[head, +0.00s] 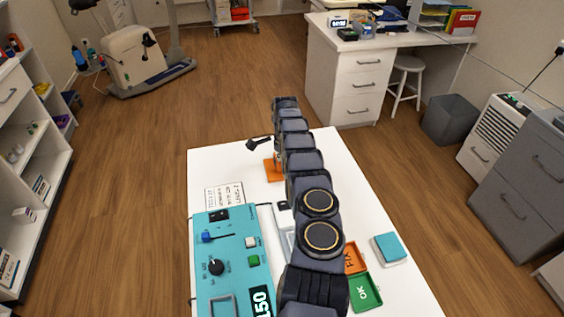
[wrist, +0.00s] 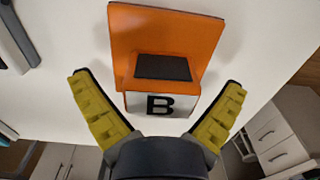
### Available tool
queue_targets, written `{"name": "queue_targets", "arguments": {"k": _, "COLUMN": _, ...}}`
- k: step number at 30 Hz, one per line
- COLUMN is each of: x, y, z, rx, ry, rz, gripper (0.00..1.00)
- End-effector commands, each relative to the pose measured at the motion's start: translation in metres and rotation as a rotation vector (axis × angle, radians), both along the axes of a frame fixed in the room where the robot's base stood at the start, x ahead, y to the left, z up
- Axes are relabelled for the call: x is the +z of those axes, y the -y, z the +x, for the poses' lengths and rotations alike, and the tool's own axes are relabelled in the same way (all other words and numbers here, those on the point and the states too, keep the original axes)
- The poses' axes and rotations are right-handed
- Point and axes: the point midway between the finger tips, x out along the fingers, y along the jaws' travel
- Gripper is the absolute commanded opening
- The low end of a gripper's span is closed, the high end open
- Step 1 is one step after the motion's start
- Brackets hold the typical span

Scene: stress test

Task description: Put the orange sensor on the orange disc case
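In the wrist view my gripper (wrist: 157,82) is open, its yellow-padded fingers spread wide with nothing gripped. Between and beyond the fingers is an orange square piece (wrist: 150,28) with a dark rectangle (wrist: 162,67) and a white face marked B (wrist: 160,104). In the head view an orange object (head: 271,172) stands at the far end of the white table, partly hidden by my arm. I cannot tell for sure which orange piece is the sensor and which is the disc case.
The table's far right is clear.

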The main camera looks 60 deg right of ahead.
Motion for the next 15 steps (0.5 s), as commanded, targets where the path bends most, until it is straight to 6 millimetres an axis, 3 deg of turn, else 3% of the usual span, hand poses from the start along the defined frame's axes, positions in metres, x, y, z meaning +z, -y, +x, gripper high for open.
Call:
{"name": "queue_targets", "arguments": {"k": 9, "x": 0.003, "y": 0.000, "z": 0.000, "rx": -0.001, "ry": 0.000, "rz": 0.000, "gripper": 0.99}}
{"name": "queue_targets", "arguments": {"k": 15, "x": 0.026, "y": 0.000, "z": 0.001, "rx": 0.002, "ry": -0.001, "rz": -0.001, "gripper": 0.99}}
